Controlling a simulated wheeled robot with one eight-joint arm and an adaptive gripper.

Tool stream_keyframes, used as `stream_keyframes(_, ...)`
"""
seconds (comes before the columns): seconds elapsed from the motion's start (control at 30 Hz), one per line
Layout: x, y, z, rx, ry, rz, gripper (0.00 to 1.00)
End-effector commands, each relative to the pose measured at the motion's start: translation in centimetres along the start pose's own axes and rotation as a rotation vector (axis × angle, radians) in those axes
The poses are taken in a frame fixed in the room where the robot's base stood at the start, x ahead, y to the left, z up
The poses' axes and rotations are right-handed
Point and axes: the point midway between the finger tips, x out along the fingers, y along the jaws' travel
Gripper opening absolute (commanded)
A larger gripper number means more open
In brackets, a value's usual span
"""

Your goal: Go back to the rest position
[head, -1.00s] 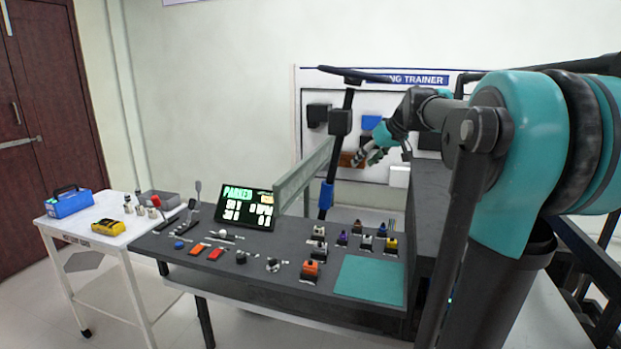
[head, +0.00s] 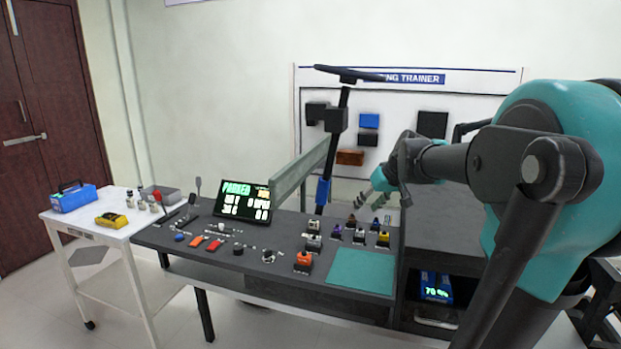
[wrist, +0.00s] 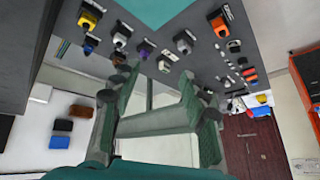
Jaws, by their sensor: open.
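My gripper (head: 375,187) is open and empty in the head view, in the air above the back right part of the dark console (head: 210,257). In the wrist view its two fingers (wrist: 165,92) are spread apart with nothing between them. Several small coloured connectors or switches stand on the console below it, among them a yellow one (head: 383,239) and an orange one (head: 303,261). The wrist view shows the yellow one (wrist: 88,20) too. A green mat (head: 360,272) lies at the console's right front, bare.
A display (head: 243,202) reading PARKED stands at the console's back. A steering wheel (head: 349,75) on a column rises behind it. A white cart (head: 95,232) on the left holds a blue toolbox (head: 73,197) and a yellow meter (head: 111,220). A blue unit reading 70 % (head: 436,287) sits under the right-hand shelf.

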Motion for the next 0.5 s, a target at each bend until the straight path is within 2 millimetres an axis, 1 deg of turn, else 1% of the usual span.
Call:
stream_keyframes(0.03, 0.8, -0.4, 2.0, 0.010, -0.016, 0.010, 0.44)
stream_keyframes(0.07, 1.3, -0.5, 3.3, 0.019, -0.027, 0.018, 0.44)
stream_keyframes(0.17, 3.1, -1.0, 8.6, 0.055, -0.067, 0.056, 0.44)
stream_keyframes(0.2, 3.8, -1.3, 11.2, 0.073, -0.086, 0.076, 0.44)
stream_keyframes(0.27, 4.8, -1.6, 15.3, 0.101, -0.112, 0.108, 0.44)
stream_keyframes(0.3, 5.4, -1.8, 17.9, 0.119, -0.127, 0.130, 0.44)
stream_keyframes(0.37, 6.0, -2.0, 21.6, 0.144, -0.147, 0.162, 0.44)
stream_keyframes(0.4, 6.3, -2.0, 23.8, 0.160, -0.158, 0.183, 0.44)
stream_keyframes(0.5, 6.8, -2.2, 28.3, 0.191, -0.177, 0.226, 0.44)
